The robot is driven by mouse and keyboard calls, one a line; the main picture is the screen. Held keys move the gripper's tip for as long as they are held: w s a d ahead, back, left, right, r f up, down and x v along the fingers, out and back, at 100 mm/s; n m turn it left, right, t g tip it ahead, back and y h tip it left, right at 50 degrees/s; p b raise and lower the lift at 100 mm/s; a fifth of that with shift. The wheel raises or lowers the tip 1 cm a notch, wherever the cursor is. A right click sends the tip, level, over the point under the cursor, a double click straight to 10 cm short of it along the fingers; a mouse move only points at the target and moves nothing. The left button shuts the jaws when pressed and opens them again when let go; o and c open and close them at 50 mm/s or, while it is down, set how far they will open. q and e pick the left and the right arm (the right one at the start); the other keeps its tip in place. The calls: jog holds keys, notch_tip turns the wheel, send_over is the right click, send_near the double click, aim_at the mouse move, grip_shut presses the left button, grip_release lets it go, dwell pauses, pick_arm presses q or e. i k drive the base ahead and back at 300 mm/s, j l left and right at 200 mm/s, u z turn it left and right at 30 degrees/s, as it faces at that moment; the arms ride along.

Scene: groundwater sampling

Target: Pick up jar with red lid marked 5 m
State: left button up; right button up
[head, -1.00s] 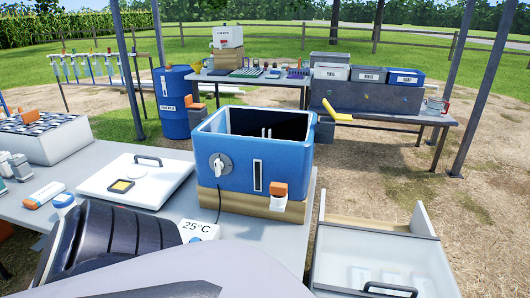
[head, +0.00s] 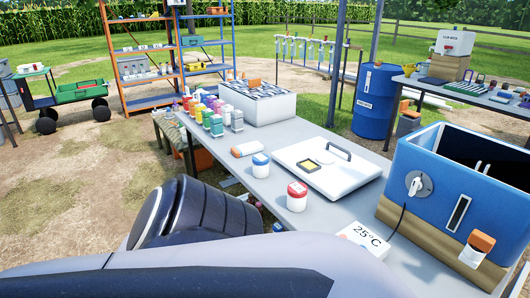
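A small white jar with a red lid (head: 297,196) stands upright on the grey table, near its front edge. A similar jar with a blue lid (head: 261,165) stands behind it and to its left. The marking on the red-lidded jar is too small to read. My dark, ribbed arm section fills the lower left, in front of the table. Neither gripper's fingers show, so I cannot see what they hold.
Several coloured bottles (head: 207,110) and a white box (head: 257,103) stand at the table's far end. Bare tabletop (head: 325,217) surrounds the jars.

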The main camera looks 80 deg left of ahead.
aim_at(297, 191)
jog(key=u, duration=2.25)
